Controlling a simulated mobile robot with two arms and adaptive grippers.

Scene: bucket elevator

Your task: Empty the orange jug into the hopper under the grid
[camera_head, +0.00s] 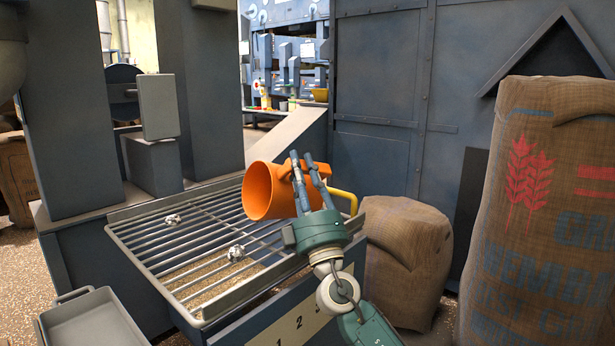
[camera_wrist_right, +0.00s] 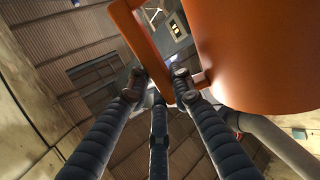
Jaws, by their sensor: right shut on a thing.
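The orange jug (camera_head: 268,190) is tipped over above the far right part of the metal grid (camera_head: 190,237), with its open mouth facing left and toward me. My right gripper (camera_head: 305,172) is shut on the jug's handle (camera_wrist_right: 143,45). The jug's body (camera_wrist_right: 262,50) fills the upper right of the right wrist view. The hopper lies under the grid, and grain-coloured material (camera_head: 225,290) shows between the bars near the front. Whether anything is left in the jug is hidden. My left gripper is not in view.
Two small whitish pieces (camera_head: 235,253) (camera_head: 172,219) lie on the grid. A grey tray (camera_head: 92,322) is at the lower left. A yellow bar (camera_head: 345,196) is behind my right gripper. Burlap sacks (camera_head: 405,255) (camera_head: 545,215) stand on the right. A dark metal wall (camera_head: 385,110) stands behind.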

